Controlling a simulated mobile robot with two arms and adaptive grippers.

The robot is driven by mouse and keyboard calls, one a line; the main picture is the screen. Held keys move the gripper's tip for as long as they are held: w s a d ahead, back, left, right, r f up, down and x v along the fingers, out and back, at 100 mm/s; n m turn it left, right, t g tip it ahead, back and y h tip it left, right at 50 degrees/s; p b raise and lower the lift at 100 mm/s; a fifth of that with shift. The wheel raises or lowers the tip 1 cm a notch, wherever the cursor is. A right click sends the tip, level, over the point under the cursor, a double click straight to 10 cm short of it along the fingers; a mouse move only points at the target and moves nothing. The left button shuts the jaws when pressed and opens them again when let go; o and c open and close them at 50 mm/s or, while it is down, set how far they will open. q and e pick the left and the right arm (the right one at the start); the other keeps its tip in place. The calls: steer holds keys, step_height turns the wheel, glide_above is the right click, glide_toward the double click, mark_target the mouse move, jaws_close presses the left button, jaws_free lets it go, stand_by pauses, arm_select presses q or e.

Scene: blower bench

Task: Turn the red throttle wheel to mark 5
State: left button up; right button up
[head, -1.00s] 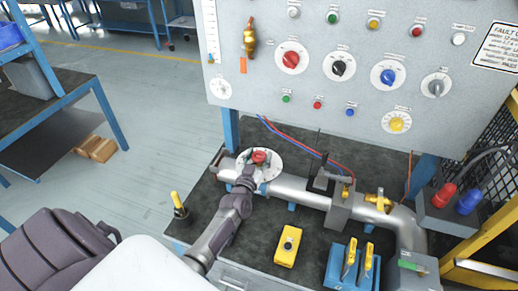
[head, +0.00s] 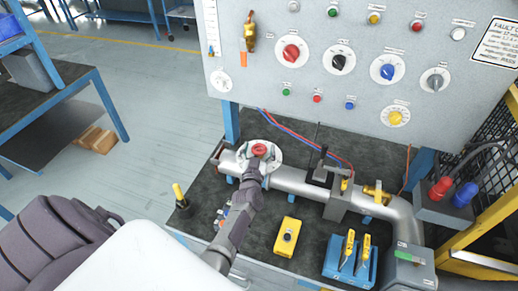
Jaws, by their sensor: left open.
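The red throttle wheel (head: 259,150) sits at the middle of a round white dial plate (head: 273,161) on the left part of the grey pipe. The dial's marks are too small to read. My left gripper (head: 257,157) is open at the wheel's near side, with its fingers low by the wheel. I cannot tell whether they touch it. The gripper and wrist hide the near part of the dial. My right gripper is not in view.
A grey panel (head: 300,103) with several knobs and lamps stands behind the pipe (head: 295,181). A yellow button box (head: 286,237), a blue tool holder (head: 345,268) and a yellow-topped post (head: 178,192) stand on the dark bench. A black clamp (head: 322,168) is right of the dial.

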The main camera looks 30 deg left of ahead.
mark_target(258, 155)
arm_select(q)
steer(key=shift+v, duration=3.75)
